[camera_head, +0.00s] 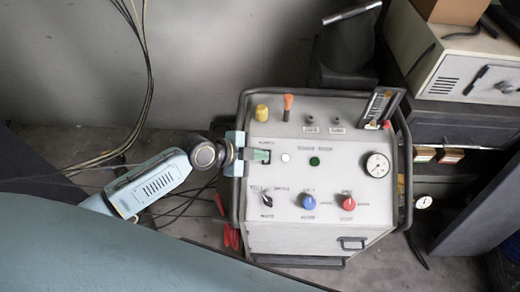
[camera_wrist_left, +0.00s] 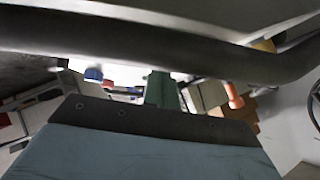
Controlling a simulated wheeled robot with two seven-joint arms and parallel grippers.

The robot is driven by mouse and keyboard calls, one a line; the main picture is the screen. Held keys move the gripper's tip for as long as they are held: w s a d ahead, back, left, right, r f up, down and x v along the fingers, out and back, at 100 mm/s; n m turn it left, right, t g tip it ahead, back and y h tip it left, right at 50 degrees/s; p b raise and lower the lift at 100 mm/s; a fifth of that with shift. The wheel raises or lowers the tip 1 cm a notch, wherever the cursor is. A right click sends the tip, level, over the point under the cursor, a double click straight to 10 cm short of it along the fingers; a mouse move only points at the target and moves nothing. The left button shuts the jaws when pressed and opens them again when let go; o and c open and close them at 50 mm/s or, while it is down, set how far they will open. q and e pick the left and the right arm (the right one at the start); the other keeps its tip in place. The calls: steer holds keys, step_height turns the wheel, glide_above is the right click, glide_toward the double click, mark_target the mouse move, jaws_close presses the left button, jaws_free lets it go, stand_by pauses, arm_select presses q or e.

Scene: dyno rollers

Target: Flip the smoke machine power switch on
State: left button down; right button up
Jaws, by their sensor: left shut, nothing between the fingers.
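The smoke machine (camera_head: 300,232) is a light grey box with a sloped control panel inside a dark tube frame, in the middle of the head view. My left gripper (camera_head: 263,155) reaches in from the left, past the frame, to the panel's upper left. Its greenish fingers are shut with nothing between them. They lie over a small dark-edged spot by a label, which looks like the power switch; the fingers mostly hide it, so its position and any contact cannot be told. In the left wrist view the shut fingers (camera_wrist_left: 160,88) point toward the blurred panel. My right gripper is not in view.
The dark frame tube (camera_wrist_left: 150,45) crosses close above the fingers in the wrist view. The panel has a yellow knob (camera_head: 262,112), an orange lever (camera_head: 288,104), a blue knob (camera_head: 308,202), a red knob (camera_head: 348,203) and a gauge (camera_head: 377,165). Cables hang at left.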

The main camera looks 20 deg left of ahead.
arm_select(q)
steer(key=shift+s, duration=0.2)
steer(key=shift+s+d+r+p, duration=0.1)
steer(key=shift+r+p, duration=0.5)
steer(key=shift+p, duration=0.05)
steer(key=r+p, duration=0.1)
steer(key=s+r+p, duration=0.1)
steer(key=r+p, duration=0.1)
steer(key=shift+d+r, duration=0.15)
steer(key=w+b+v, duration=0.1)
steer(key=v, duration=0.8)
steer(key=shift+s+a+r, duration=0.2)
steer(key=shift+a, duration=0.3)
steer(key=shift+d, duration=0.1)
